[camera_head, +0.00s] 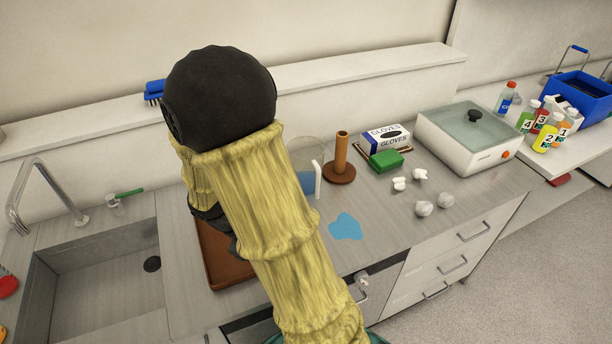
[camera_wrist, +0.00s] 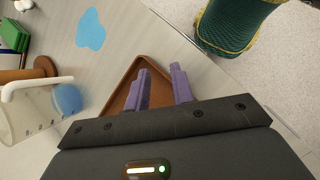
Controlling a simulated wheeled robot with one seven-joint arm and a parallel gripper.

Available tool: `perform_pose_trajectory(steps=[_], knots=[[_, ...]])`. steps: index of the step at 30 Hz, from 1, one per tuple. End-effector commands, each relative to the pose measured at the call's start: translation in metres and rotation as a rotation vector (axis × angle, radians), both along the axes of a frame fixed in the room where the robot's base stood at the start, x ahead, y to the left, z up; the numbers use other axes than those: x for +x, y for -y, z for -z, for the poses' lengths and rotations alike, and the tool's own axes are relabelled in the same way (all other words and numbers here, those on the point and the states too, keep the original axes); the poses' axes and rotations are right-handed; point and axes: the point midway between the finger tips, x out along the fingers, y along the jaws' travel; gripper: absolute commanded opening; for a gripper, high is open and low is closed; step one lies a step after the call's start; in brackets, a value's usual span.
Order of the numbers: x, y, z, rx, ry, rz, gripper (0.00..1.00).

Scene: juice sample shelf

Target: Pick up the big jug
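The big jug (camera_head: 307,183) is clear, with a white handle and blue liquid low inside. It stands on the counter just right of my arm in the head view, its left part hidden by the arm. In the wrist view the jug (camera_wrist: 28,118) is at the left edge, partly cut off, its white handle towards the top. My gripper (camera_wrist: 161,82) has two purple fingers, apart and with nothing between them. It is above a brown tray (camera_wrist: 118,88), to the side of the jug. In the head view my arm mostly hides the gripper.
A blue puddle (camera_head: 345,227) lies on the counter, near crumpled white pieces (camera_head: 424,208). A brown upright holder (camera_head: 341,160), a green sponge (camera_head: 386,159) and a glove box (camera_head: 387,137) stand right of the jug. A sink (camera_head: 95,275) is at left, a lidded white bath (camera_head: 470,140) at right.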

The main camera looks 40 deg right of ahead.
Motion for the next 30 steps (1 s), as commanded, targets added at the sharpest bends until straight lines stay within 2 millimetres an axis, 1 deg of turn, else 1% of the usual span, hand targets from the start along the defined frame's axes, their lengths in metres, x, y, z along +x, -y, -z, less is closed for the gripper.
perform_pose_trajectory(steps=[1, 3, 5, 8, 9, 12, 15, 19, 27, 30], knots=[[0.007, 0.012, 0.01, -0.071, -0.082, -0.071, 0.24], [0.018, 0.029, 0.015, -0.179, -0.187, -0.169, 0.24], [0.031, 0.042, 0.018, -0.276, -0.272, -0.251, 0.24], [0.057, 0.06, 0.02, -0.449, -0.403, -0.38, 0.24], [0.069, 0.065, 0.02, -0.521, -0.452, -0.431, 0.24], [0.098, 0.072, 0.02, -0.689, -0.549, -0.539, 0.24], [0.121, 0.073, 0.019, -0.814, -0.607, -0.609, 0.24], [0.134, 0.071, 0.016, -0.886, -0.636, -0.647, 0.24], [0.134, 0.071, 0.016, -0.889, -0.637, -0.648, 0.24], [0.133, 0.074, 0.015, -0.887, -0.637, -0.646, 0.24]])
